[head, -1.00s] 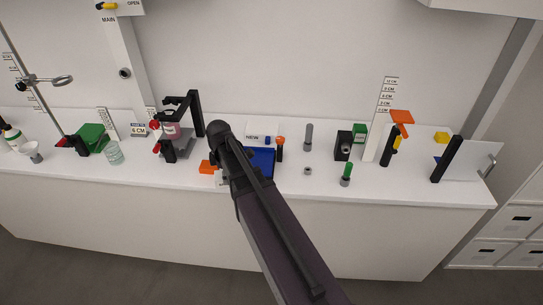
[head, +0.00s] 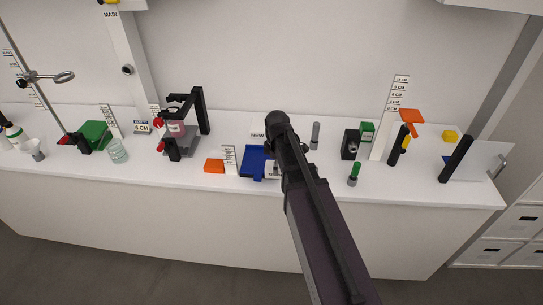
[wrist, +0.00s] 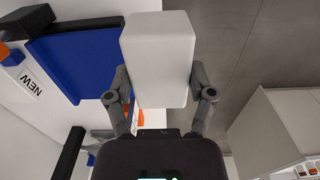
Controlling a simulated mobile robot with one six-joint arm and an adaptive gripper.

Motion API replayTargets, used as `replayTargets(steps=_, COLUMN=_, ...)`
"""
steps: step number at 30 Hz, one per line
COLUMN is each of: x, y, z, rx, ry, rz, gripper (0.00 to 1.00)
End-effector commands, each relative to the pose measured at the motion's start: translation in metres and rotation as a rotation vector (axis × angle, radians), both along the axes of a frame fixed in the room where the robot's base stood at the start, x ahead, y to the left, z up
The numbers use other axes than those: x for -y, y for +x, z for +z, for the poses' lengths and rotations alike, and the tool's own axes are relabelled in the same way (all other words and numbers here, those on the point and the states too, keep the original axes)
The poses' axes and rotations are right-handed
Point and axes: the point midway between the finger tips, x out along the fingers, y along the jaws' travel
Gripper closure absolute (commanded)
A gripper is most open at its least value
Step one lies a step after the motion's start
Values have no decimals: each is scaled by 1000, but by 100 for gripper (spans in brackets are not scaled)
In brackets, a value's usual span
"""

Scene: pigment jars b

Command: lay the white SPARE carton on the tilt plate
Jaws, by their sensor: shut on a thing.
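In the wrist view my gripper (wrist: 160,80) is shut on a plain white carton (wrist: 158,45), one finger on each side. No SPARE lettering shows on the faces I see. In the head view my gripper is mostly hidden behind my own arm, just right of the blue plate (head: 252,162). The blue plate also shows at upper left in the wrist view (wrist: 82,62); I cannot tell for sure that it is the tilt plate. The carton is beside the blue plate in the wrist view, apart from it.
An orange block (head: 214,166) and a small white scale card (head: 229,158) stand left of the blue plate. A grey cylinder (head: 315,134), a green-topped tool (head: 354,172) and a black box (head: 350,144) stand to the right. The bench's front edge is close.

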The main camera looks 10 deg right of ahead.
Motion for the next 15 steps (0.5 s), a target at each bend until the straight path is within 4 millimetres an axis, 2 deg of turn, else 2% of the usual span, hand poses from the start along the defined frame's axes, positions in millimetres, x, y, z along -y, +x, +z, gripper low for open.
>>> replayTargets(steps=15, x=-8, y=0, z=0, rx=0, ry=0, rz=10, gripper=70)
